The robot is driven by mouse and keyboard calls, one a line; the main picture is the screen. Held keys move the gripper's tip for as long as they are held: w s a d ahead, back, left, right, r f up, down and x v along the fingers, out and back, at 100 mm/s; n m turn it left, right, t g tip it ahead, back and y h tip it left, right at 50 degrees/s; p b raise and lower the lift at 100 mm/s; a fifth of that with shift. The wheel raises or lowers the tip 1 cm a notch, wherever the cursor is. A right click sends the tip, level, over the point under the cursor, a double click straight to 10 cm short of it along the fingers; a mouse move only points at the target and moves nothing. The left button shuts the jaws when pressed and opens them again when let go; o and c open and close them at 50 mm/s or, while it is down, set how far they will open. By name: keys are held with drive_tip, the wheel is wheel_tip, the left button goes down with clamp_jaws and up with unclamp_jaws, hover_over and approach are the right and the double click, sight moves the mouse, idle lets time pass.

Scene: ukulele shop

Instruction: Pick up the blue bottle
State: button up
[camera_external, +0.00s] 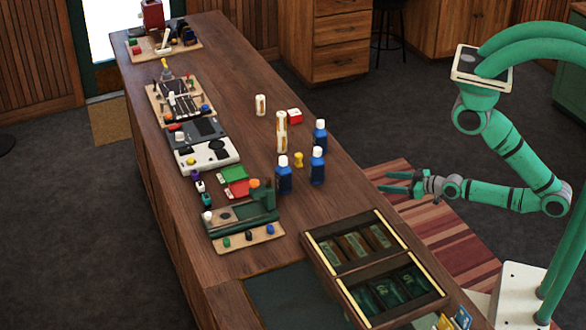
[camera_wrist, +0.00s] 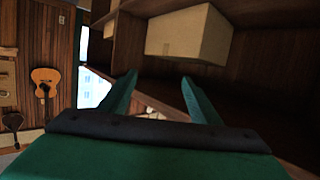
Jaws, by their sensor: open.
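Three blue bottles with white caps stand upright in a cluster on the wooden counter in the external view: a front-left bottle (camera_external: 284,176), a front-right bottle (camera_external: 317,167) and a rear bottle (camera_external: 320,136). My gripper (camera_external: 388,182) is beyond the counter's right edge, to the right of the bottles and apart from them. It also shows in the wrist view (camera_wrist: 155,95), with its two green fingers spread and nothing between them. No bottle shows in the wrist view.
A divided wooden tray (camera_external: 336,272) lies nearer the front. In the wrist view, a cardboard box (camera_wrist: 190,35) sits on a shelf and a guitar (camera_wrist: 45,82) hangs on the wall.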

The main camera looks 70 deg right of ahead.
drive_tip(key=w+d+m+h, duration=0.1)
drive_tip(key=w+d, duration=0.9)
drive_tip(key=w, duration=0.3)
drive_tip(key=w+d+r+y, duration=0.2)
drive_tip(key=w+d+r, duration=0.5)
drive_tip(key=w+r, duration=0.15)
wheel_tip(320, 180, up, 6)
drive_tip(key=w+a+n+y, duration=0.3)
drive_tip(key=n+g+y, duration=0.4)
drive_tip(key=n+y, duration=0.2)
drive_tip(key=n, duration=0.1)
approach(314, 142)
drive_tip(key=shift+w+d+f, duration=0.15)
drive_tip(key=shift+w+d, duration=0.05)
drive_tip(key=shift+w, duration=0.3)
drive_tip(key=shift+w+a+f+y, duration=0.1)
drive_tip(key=shift+w+a+y, duration=0.05)
drive_tip(key=shift+a+y, duration=0.2)
drive_tip(key=x, duration=1)
drive_tip(key=shift+f, duration=0.2)
